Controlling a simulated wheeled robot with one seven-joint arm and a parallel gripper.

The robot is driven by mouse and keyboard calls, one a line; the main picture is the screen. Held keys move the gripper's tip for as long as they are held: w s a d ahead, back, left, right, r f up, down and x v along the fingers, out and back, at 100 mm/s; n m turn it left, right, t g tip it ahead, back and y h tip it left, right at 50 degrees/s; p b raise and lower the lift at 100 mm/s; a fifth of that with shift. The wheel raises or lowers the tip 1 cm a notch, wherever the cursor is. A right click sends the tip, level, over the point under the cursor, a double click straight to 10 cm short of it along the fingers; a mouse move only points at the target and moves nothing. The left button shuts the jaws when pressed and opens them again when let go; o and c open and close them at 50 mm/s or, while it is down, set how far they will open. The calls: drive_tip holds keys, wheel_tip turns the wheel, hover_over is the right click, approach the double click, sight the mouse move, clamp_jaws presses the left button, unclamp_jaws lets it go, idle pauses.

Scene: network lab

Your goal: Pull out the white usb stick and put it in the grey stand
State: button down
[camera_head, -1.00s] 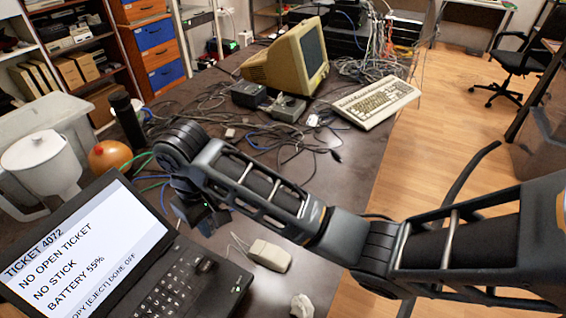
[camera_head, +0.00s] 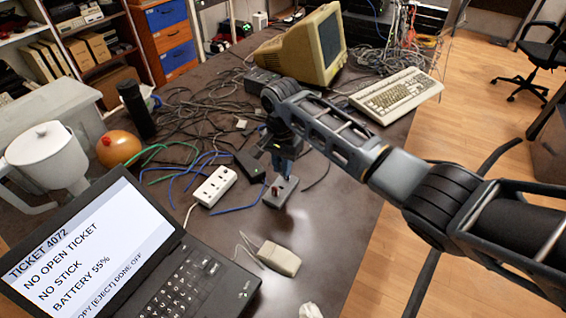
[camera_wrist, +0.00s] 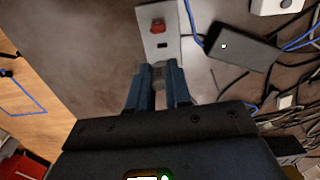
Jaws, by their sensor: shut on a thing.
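The grey stand (camera_head: 281,191) is a small block on the desk, right of a white power strip. It also shows in the wrist view (camera_wrist: 151,44), with a red stick (camera_wrist: 158,25) in it and a dark empty slot nearer to my gripper. My gripper (camera_head: 284,168) is just above the stand; in the wrist view (camera_wrist: 158,88) its blue fingers are shut on a small pale grey piece (camera_wrist: 159,72), seemingly the white usb stick, mostly hidden between them. I cannot tell whether its tip touches the stand. The laptop (camera_head: 75,235) screen reads "NO STICK".
A white power strip (camera_head: 215,187) and a black adapter (camera_head: 249,165) lie left of the stand amid cables. A beige mouse (camera_head: 279,258) is in front. An old monitor (camera_head: 306,45) and keyboard (camera_head: 396,95) stand behind. Bare desk lies right of the stand.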

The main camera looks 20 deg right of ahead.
sight(281, 173)
drive_tip(key=shift+w+f, duration=0.15)
drive_tip(key=shift+f, duration=0.1)
wheel_tip(281, 173, down, 4)
drive_tip(key=b, duration=0.5)
drive_tip(key=shift+a+f, duration=0.1)
drive_tip(key=shift+f, duration=0.05)
drive_tip(key=shift+f+p, duration=0.15)
drive_tip(key=shift+p, duration=0.15)
idle(0.4)
drive_tip(key=shift+p, duration=0.3)
idle(0.4)
drive_tip(key=shift+f, duration=0.6)
idle(1.5)
drive_tip(key=c, duration=1)
unclamp_jaws()
drive_tip(key=shift+r, duration=3.85)
